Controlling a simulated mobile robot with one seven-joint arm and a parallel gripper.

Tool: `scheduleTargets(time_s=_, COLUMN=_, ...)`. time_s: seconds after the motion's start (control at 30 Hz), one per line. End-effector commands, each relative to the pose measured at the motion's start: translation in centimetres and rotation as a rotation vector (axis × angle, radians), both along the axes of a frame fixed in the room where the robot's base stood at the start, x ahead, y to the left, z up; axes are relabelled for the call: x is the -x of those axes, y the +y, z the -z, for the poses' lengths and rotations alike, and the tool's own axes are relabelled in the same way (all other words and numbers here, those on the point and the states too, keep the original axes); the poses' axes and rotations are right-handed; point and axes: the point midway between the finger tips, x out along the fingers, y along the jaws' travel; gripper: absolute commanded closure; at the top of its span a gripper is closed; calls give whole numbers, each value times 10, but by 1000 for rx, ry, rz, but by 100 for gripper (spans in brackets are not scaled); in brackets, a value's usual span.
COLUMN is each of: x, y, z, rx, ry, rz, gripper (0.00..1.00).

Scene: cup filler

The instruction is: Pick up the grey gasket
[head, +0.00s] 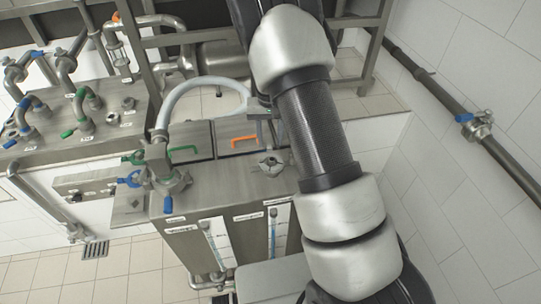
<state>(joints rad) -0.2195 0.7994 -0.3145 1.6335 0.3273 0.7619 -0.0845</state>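I cannot make out the grey gasket for certain. A small round metal fitting with clamp arms (270,164) sits on the steel top of the cabinet, just left of my arm. No separate ring can be told on it at this size. My arm crosses the view from the lower right to the top centre and hides what is behind it. A small part of what looks like my gripper (262,110) shows at the arm's left edge, above and behind the fitting. Its fingertips are too hidden to tell whether they are open or shut.
The steel cabinet (190,192) has lids with a green handle (183,149) and an orange handle (245,140). A valve (157,170) with a pale hose (190,88) stands at its left. A pipe panel (75,130) is farther left. A wall pipe (440,92) runs at right.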

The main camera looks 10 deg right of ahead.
Motion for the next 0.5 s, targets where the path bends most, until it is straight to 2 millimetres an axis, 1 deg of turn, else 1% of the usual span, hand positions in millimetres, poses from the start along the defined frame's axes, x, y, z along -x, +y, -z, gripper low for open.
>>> scheduleTargets(time_s=0.1, x=1, y=-1, z=16, rx=1, ry=2, rz=0, gripper=62)
scheduleTargets(time_s=0.2, x=0, y=-1, z=23, rx=0, ry=0, rz=0, gripper=62)
scheduleTargets(time_s=0.43, x=0, y=-1, z=25, rx=0, ry=-1, rz=0, gripper=62)
scheduleTargets(time_s=0.47, x=0, y=0, z=24, rx=0, ry=-1, rz=0, gripper=66)
scheduleTargets(time_s=0.5, x=0, y=0, z=24, rx=0, ry=-1, rz=0, gripper=73)
